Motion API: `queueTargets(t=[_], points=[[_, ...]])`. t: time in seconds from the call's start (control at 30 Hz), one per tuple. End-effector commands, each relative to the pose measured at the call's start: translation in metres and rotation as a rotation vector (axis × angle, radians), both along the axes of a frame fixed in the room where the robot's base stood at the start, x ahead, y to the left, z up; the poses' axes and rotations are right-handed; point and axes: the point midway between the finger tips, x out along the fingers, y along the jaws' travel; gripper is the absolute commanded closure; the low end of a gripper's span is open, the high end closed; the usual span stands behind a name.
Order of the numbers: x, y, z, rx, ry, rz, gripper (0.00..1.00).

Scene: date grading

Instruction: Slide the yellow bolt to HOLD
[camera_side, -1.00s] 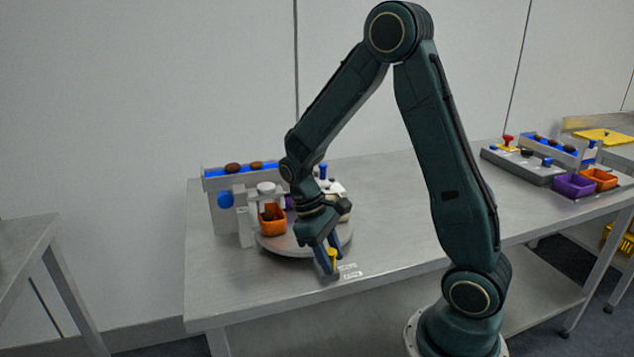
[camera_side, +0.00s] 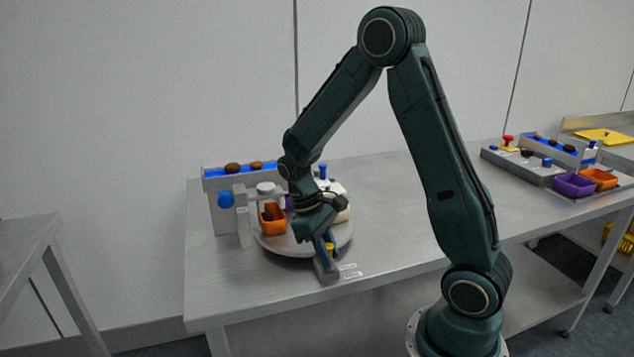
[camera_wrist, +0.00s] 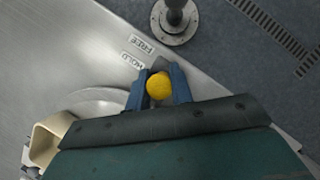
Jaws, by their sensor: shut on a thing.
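The yellow bolt (camera_side: 330,247) has a round knob on a narrow grey guide (camera_side: 326,270) at the front edge of the table, beside the round turntable (camera_side: 300,250). In the wrist view the yellow knob (camera_wrist: 158,86) sits between the two blue fingers of my gripper (camera_wrist: 158,84), which is shut on it. The HOLD label (camera_wrist: 131,61) is the one nearer the knob. The FREE label (camera_wrist: 141,45) lies farther off, toward the table edge. My gripper (camera_side: 328,245) hides part of the knob and guide in the side view.
An orange bin (camera_side: 272,219) stands on the turntable, below a rail with a blue channel (camera_side: 215,172) carrying brown dates (camera_side: 233,167). A second station with a purple bin (camera_side: 574,185) stands far right. Mid-table is clear.

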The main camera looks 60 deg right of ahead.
Motion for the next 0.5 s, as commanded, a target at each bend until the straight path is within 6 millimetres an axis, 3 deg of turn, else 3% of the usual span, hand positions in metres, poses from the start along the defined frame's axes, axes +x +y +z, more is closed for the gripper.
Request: queueTargets(t=[0.43, 0.47, 0.5], points=[[0.0123, -0.0118, 0.0009, -0.004, -0.007, -0.003, 1.0], [0.0124, -0.012, 0.0009, -0.004, -0.008, -0.003, 0.74], [0.0126, -0.0122, 0.0009, -0.006, -0.009, -0.003, 0.66]])
